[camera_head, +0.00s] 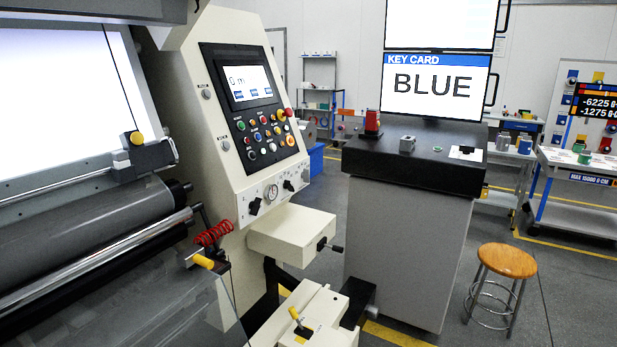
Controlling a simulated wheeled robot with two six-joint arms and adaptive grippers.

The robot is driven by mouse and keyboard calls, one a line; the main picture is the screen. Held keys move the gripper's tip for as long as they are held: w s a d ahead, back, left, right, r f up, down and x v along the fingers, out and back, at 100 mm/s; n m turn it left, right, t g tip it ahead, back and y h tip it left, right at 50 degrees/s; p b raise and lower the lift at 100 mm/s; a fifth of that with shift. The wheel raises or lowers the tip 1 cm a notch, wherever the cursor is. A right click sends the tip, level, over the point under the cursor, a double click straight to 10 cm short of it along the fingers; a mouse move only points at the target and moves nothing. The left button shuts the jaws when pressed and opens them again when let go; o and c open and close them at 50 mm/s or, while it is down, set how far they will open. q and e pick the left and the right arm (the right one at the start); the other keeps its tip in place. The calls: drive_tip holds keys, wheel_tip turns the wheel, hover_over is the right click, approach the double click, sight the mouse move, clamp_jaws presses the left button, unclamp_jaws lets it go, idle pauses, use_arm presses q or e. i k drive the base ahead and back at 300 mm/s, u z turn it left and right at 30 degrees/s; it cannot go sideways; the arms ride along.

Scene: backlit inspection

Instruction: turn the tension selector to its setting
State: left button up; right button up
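The cream machine console (225,75) stands left of the middle. A narrow strip under its sloped panel carries a black selector knob (254,206) at the left, a round dial gauge (271,192) in the middle and another black knob (288,185) at the right. The labels around the knobs are too small to read, so I cannot tell which one is the tension selector or where it points. Neither of my grippers is in view.
A cream box (290,230) with a black handle (328,246) juts out below the strip. Rollers (95,262) and a red coiled hose (213,233) lie left. A black-topped bench (415,165) stands right, under a "BLUE" key card screen (435,88). A stool (507,261) stands on open floor.

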sight(305, 175)
drive_tip(key=z, duration=0.9)
drive_tip(key=k, duration=1.2)
drive_tip(key=z, duration=1)
drive_tip(key=i, duration=0.8)
drive_tip(key=u, duration=0.4)
drive_tip(key=i, duration=2)
drive_tip(key=u, duration=0.75)
drive_tip(key=i, duration=1.1)
drive_tip(key=u, duration=1.45)
drive_tip(key=i, duration=0.9)
drive_tip(key=u, duration=1.1)
drive_tip(key=i, duration=0.25)
drive_tip(key=u, duration=0.4)
drive_tip(key=k, duration=0.2)
drive_tip(key=z, duration=0.6)
